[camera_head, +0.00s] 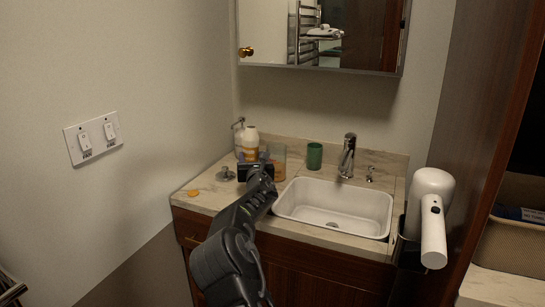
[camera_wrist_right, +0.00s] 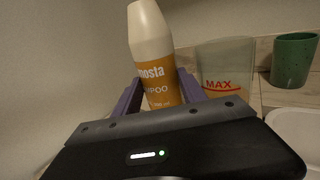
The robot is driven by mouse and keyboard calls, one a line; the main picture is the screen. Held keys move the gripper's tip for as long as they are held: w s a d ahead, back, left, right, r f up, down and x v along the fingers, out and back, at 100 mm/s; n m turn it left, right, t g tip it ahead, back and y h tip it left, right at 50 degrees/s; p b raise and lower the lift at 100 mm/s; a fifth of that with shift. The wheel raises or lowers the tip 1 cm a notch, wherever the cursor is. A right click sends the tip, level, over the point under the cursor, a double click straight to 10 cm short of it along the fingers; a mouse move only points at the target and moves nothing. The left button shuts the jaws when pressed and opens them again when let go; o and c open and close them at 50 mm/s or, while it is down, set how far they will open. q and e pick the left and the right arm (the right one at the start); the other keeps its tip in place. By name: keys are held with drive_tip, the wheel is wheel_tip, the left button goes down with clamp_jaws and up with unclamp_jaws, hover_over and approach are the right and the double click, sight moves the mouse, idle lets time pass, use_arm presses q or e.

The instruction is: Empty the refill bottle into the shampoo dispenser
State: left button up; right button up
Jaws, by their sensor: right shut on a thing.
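The refill bottle, cream with an orange shampoo label, stands out in the wrist view (camera_wrist_right: 153,50) and shows at the back left of the counter in the head view (camera_head: 250,139). My right gripper (camera_head: 262,160) is shut on it, with its purple fingers (camera_wrist_right: 157,88) on either side of the label. The bottle is nearly upright, leaning slightly in the wrist view; its base is hidden by the gripper. A clear container marked MAX (camera_wrist_right: 226,65), apparently the shampoo dispenser, stands just right of the bottle (camera_head: 279,156). My left gripper is out of view.
A metal pump top (camera_head: 226,174) and a small orange cap (camera_head: 193,193) lie on the counter's left. A green cup (camera_head: 314,156), faucet (camera_head: 347,157) and white sink (camera_head: 333,205) are to the right.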

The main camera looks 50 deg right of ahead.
drive_tip(key=shift+f+n+b, duration=0.3)
drive_tip(key=shift+f+b, duration=0.05)
drive_tip(key=shift+f, duration=0.25)
idle(0.8)
